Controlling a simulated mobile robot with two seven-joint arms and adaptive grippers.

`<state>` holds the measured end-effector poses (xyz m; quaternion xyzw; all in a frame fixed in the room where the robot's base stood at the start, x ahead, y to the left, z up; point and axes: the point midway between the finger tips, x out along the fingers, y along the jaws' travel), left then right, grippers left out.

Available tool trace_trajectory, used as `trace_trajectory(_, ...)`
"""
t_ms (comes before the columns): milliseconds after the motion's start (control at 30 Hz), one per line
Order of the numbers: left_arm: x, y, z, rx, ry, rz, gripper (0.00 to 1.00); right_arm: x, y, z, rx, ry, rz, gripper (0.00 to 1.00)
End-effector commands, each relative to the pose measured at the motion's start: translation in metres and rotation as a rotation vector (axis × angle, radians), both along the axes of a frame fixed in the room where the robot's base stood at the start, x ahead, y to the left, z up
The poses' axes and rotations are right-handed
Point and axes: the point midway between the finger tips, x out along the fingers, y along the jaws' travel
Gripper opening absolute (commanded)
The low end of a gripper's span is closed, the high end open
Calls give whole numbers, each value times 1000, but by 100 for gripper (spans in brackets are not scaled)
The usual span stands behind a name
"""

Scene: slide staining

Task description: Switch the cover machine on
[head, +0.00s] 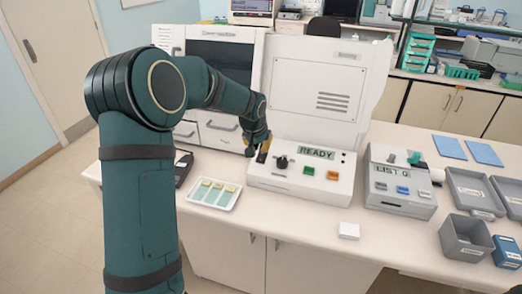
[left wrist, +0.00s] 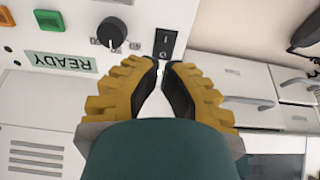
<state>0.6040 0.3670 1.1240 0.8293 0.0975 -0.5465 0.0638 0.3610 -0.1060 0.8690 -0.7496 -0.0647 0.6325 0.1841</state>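A white machine (head: 318,88) with a vented upper panel and a sloped front panel stands on the bench. Its display (head: 316,153) reads READY, and it also shows upside down in the left wrist view (left wrist: 60,62). The panel carries a black knob (left wrist: 112,32), a green button (head: 309,170), an orange button (head: 333,175) and a black rocker switch (left wrist: 165,43). My left gripper (left wrist: 162,66) has yellow fingers with black pads, the tips nearly together and nothing seen between them. The tips are just in front of the switch; contact cannot be told. My right gripper is out of view.
A second white machine (head: 219,49) with a dark window and drawers stands behind my left arm. A slide tray (head: 214,205) lies left of the panel. Right are a box reading LIST (head: 399,191), grey trays (head: 468,238) and blue sheets (head: 485,153). A small white block (head: 349,230) lies in front.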

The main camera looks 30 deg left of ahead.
Motion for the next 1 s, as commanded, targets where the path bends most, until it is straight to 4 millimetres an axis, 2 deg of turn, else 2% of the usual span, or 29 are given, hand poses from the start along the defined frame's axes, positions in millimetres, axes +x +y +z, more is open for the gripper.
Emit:
trace_trajectory(200,-26,-6,34,0,-1,0,0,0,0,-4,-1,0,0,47)
trace_trajectory(400,-39,-9,52,0,1,0,0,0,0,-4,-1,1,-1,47)
trace_trajectory(1000,-43,-10,56,0,3,0,0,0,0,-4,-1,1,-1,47)
